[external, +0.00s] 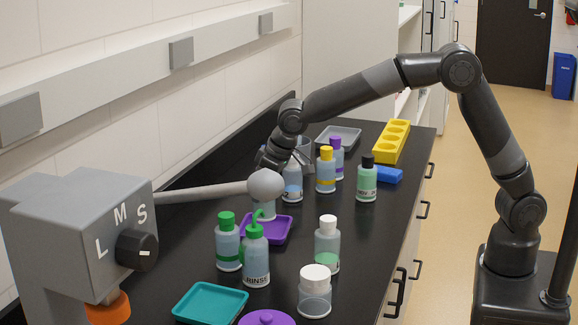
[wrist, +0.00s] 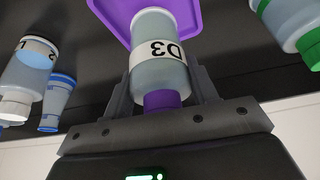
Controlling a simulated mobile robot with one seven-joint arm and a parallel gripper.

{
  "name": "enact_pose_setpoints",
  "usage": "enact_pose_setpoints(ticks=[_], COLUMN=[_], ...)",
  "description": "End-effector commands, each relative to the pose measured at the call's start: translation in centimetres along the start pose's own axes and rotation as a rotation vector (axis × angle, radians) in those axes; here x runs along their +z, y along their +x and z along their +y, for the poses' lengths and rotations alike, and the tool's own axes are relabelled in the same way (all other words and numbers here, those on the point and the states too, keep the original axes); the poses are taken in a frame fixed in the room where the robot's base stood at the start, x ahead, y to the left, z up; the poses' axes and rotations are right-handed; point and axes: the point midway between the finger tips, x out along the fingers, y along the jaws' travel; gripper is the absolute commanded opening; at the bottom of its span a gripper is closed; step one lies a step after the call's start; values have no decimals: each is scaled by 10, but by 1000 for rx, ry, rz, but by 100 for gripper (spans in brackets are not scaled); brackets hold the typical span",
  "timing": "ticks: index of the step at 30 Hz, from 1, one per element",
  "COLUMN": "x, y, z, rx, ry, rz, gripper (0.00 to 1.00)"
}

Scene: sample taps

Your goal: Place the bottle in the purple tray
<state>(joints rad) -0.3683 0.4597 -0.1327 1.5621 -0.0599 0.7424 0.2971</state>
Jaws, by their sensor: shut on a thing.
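A bottle marked D3 (wrist: 160,62) with a purple cap is between the two fingers of my gripper (wrist: 162,88), which is shut on it. The purple tray (wrist: 186,14) lies at the bottle's base in the wrist view. In the external view my gripper (external: 270,160) is above the purple tray (external: 272,232), partly hidden behind a grey ball. The lower part of the bottle (external: 263,209) shows below that ball, upright and over the tray. I cannot tell whether its base touches the tray.
A grey machine marked LMS (external: 105,235) holds a rod with a grey ball (external: 266,184) close in front of my gripper. Green-capped bottles (external: 228,245) and a white-capped bottle (external: 327,245) stand near the tray. More bottles (external: 326,172) stand behind.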

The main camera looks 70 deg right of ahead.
Motion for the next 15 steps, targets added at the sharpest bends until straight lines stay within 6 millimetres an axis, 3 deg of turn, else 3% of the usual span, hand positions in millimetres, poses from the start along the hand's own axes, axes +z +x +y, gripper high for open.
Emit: enact_pose_setpoints(ticks=[8, 15], x=[14, 14], y=[33, 35], z=[0, 0], rx=[1, 0], ry=[0, 0], rz=[-2, 0], gripper=[23, 23])
